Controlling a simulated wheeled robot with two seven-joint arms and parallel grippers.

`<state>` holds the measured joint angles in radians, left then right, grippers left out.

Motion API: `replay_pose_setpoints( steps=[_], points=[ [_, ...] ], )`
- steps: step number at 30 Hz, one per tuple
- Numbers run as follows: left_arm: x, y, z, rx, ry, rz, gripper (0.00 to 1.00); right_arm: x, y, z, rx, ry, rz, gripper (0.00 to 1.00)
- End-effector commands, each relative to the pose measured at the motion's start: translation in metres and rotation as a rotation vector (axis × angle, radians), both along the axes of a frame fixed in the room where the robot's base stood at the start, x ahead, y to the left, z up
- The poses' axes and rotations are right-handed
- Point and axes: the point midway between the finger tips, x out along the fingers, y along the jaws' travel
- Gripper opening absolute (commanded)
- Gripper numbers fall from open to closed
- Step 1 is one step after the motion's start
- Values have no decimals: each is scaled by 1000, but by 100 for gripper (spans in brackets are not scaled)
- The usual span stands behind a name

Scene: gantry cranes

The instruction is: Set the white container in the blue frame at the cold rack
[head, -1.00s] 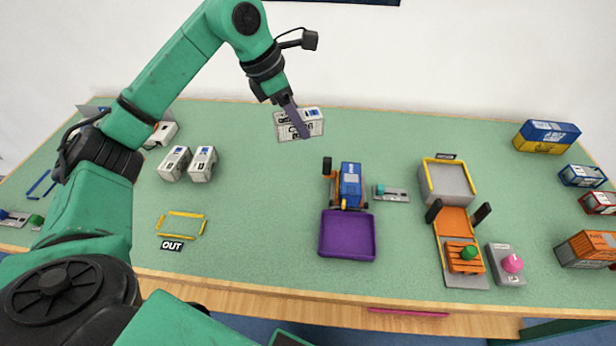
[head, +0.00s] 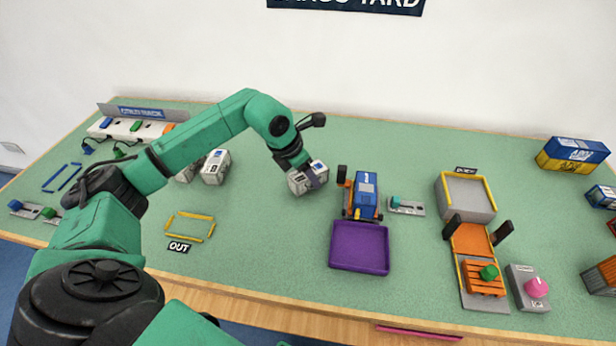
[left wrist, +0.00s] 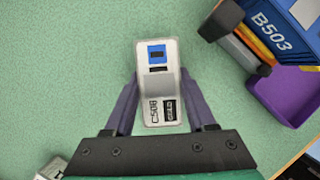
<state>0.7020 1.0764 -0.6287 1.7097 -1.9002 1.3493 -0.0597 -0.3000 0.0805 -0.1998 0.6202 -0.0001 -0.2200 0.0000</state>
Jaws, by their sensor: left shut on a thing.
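My left gripper (head: 314,180) is shut on a white container (head: 300,184), left of the blue and orange vehicle. In the left wrist view the container (left wrist: 157,60) lies between the two purple fingers (left wrist: 160,85); its top has a blue square and the marking C508. I cannot tell its exact height above the green table. The blue frame (head: 62,177) lies empty on the table at the far left, in front of the cold rack (head: 135,128). My right gripper is not in view.
Other white containers (head: 215,168) stand partly behind my left arm, between the held container and the rack. A yellow OUT frame (head: 190,227) lies empty at the front. The vehicle (head: 366,195) and purple tray (head: 360,247) are close on the right. Small lever boxes (head: 32,212) sit near the blue frame.

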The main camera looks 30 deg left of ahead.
Motion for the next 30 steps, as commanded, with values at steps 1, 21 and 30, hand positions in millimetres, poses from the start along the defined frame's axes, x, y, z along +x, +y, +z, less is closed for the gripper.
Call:
replay_pose_setpoints(
  steps=[1,21,30],
  points=[
    [0,0,-7,0,1,0,0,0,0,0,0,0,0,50],
    [0,0,-14,0,-1,-1,86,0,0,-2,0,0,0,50],
    [-9,6,16,2,-4,-1,86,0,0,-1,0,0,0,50]
  ],
)
